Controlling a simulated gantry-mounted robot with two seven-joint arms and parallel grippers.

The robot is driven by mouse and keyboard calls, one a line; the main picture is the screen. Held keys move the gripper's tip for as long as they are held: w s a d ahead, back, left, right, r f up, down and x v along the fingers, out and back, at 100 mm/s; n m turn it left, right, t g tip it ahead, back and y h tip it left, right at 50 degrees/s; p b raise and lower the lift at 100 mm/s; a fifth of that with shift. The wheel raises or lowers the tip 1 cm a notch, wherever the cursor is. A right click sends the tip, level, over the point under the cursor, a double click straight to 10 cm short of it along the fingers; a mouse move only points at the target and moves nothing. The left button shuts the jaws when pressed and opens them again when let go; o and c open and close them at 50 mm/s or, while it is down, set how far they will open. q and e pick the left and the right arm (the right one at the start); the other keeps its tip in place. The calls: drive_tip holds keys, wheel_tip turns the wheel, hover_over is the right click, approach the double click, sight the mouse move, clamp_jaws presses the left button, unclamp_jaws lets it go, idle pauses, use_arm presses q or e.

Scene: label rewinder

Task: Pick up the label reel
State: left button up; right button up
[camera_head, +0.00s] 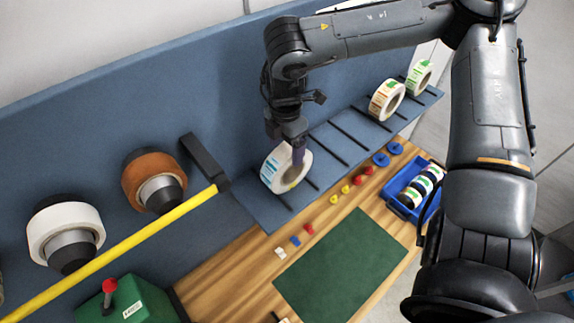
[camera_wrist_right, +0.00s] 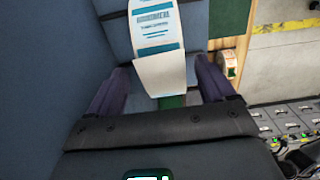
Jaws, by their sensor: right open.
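A white label reel (camera_head: 271,174) with blue print stands on edge on the blue shelf, at the near end of the row. My right gripper (camera_head: 297,153) is over this reel from above, with a finger in front of its upper part. In the right wrist view my right gripper (camera_wrist_right: 160,88) is open, with one purple finger on each side of the reel (camera_wrist_right: 157,40). Gaps show between the reel and both fingers. Two more label reels, one with orange print (camera_head: 386,100) and one with green print (camera_head: 419,77), stand farther along the shelf. My left gripper is out of view.
The blue shelf (camera_head: 343,148) has black dividers and runs along a blue back panel (camera_head: 225,135). A yellow bar (camera_head: 120,250), a brown roll (camera_head: 150,178) and a white roll (camera_head: 62,222) are at left. A blue bin (camera_head: 398,200) and green mat (camera_head: 340,262) are on the wooden table.

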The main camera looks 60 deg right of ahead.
sight(287, 168)
drive_tip(key=shift+s+f+p, duration=0.15)
drive_tip(key=shift+f+p, duration=0.15)
drive_tip(key=shift+f, duration=0.75)
drive_tip(key=shift+s+f+p, duration=0.1)
drive_tip(key=shift+f+p, duration=0.2)
drive_tip(key=shift+f, duration=0.75)
drive_tip(key=shift+c, duration=0.3)
drive_tip(key=c, duration=1.5)
